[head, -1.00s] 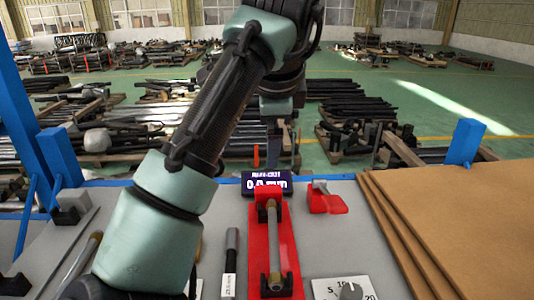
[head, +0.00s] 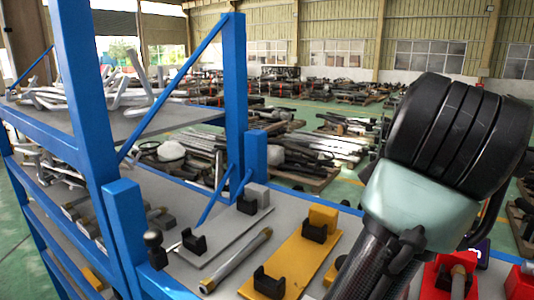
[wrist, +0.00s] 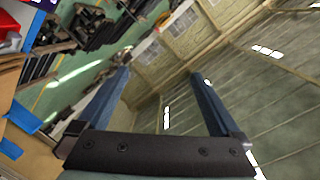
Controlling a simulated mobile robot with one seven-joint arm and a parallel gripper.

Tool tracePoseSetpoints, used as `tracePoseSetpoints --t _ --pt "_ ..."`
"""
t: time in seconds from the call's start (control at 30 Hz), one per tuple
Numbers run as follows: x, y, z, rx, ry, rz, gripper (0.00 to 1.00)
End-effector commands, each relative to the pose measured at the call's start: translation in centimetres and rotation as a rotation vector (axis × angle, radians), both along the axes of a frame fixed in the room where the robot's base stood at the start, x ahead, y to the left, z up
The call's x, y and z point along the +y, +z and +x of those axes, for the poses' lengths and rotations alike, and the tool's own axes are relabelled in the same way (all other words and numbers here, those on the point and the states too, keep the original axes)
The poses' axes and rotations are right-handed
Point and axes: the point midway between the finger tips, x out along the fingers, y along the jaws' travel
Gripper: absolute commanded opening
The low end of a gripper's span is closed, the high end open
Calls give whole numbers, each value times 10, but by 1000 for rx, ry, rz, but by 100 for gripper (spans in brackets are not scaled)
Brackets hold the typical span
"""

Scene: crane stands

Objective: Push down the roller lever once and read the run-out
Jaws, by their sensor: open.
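A red stand base (head: 432,282) is cut off at the lower right of the head view, with the end of a shaft (head: 458,282) on it. A red block with a grey part (head: 522,282) stands to its right, also cut off; I cannot tell if this is the roller lever. The dark display (head: 480,248) is mostly hidden by my arm, and its reading cannot be read. My gripper (wrist: 161,75) shows in the wrist view, fingers wide apart with nothing between them, facing the hall's wall and roof. It is not in the head view.
A yellow stand (head: 285,265) with black supports and a grey stand (head: 215,245) are on the bench, with a loose shaft (head: 236,260) between them. Blue rack posts (head: 85,100) rise on the left.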

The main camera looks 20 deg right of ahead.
Motion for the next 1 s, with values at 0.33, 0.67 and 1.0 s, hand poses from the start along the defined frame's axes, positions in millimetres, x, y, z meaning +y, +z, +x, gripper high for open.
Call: tracePoseSetpoints --t 0.33,0.67,1.0 --pt "250 15 -3 -247 410 -926 100" --pt "342 12 -56 -455 505 -1147 100" --pt "342 12 -56 -455 505 -1147 100"
